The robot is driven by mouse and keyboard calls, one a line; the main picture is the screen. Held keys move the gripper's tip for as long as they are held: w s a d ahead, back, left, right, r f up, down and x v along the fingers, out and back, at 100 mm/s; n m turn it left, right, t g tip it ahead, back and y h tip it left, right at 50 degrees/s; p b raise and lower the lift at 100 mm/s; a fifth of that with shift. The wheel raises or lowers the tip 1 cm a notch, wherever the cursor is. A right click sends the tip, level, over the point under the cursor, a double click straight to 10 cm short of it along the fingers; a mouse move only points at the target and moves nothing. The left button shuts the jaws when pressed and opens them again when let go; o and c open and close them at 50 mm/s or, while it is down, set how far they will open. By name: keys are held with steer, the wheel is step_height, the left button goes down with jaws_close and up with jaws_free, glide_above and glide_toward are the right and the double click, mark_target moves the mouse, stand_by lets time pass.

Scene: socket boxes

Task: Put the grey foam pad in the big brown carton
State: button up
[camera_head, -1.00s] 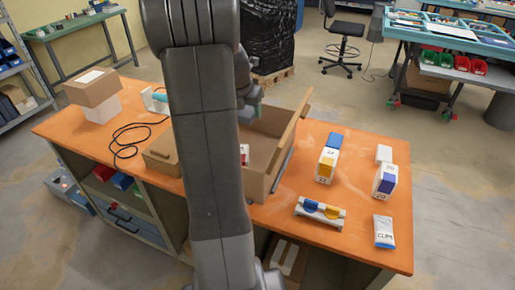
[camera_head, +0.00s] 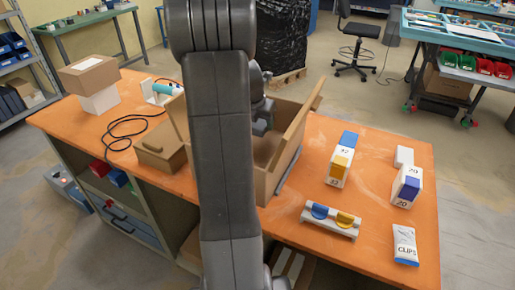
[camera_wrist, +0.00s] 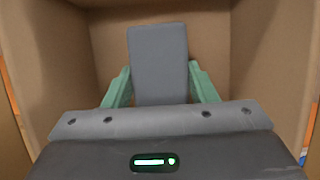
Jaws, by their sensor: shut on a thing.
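The big brown carton (camera_head: 294,140) stands open on the orange workbench, partly hidden behind my arm in the head view. Its inner walls (camera_wrist: 55,70) surround my gripper in the wrist view. My gripper (camera_wrist: 160,82) has its green fingers on both sides of the grey foam pad (camera_wrist: 158,55) and is shut on it. The pad is upright in the picture, between the carton walls. The pad is hidden in the head view, where only part of my gripper (camera_head: 262,120) shows over the carton. I cannot tell whether the pad touches the carton floor.
A small brown box (camera_head: 160,150) stands left of the carton. White boxes with blue and yellow parts (camera_head: 341,160), a two-colour holder (camera_head: 331,220) and a CLIPS bag (camera_head: 405,245) are on the right. A black cable (camera_head: 125,130) lies on the left.

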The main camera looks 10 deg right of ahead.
mark_target(262, 143)
steer(key=shift+f, duration=3.5)
steer(key=shift+f+b, duration=0.2)
steer(key=shift+b, duration=0.15)
steer(key=o, duration=0.9)
steer(key=shift+o, duration=0.2)
steer(key=shift+r, duration=0.1)
steer(key=v, duration=1.2)
steer(key=shift+p, duration=0.45)
steer(key=shift+w+d+r, duration=0.1)
steer(key=shift+r, duration=0.15)
